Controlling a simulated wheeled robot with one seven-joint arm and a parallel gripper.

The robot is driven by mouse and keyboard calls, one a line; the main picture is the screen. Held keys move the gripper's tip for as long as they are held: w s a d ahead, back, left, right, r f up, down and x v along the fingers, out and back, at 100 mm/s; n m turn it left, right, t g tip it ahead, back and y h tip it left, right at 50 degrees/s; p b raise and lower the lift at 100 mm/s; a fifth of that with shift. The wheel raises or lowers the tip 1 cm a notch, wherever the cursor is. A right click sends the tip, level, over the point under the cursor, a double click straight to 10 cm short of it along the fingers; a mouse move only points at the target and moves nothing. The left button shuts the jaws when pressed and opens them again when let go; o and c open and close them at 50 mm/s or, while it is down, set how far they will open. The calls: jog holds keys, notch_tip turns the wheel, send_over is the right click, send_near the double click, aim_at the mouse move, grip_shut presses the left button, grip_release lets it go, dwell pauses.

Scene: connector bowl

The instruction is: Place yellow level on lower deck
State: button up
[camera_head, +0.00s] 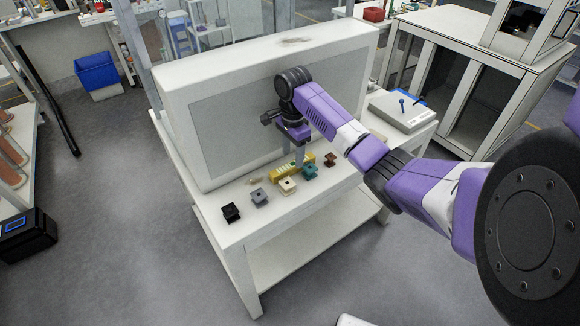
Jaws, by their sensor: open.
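The yellow level (280,173) lies on the top of the white table, behind a row of small connector blocks. My gripper (295,160) points down, open, with its fingertips close to the level's right part. From this view I cannot tell whether the fingers are around the level or above it. The lower deck (285,246) is the white shelf under the table top; its visible part is bare.
Several blocks stand along the table's front edge: black (231,212), grey (259,197), cream (287,186), teal (310,171) and dark red (330,159). A large white panel (175,125) rises behind them. A grey box (402,112) sits at the table's right end.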

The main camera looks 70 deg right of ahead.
aim_at(293, 164)
jog(key=shift+d+f, duration=0.15)
jog(key=shift+f, duration=1.2)
jog(key=shift+d+f, duration=0.1)
jog(key=shift+f, duration=1.25)
jog(key=shift+w, duration=0.1)
grip_shut()
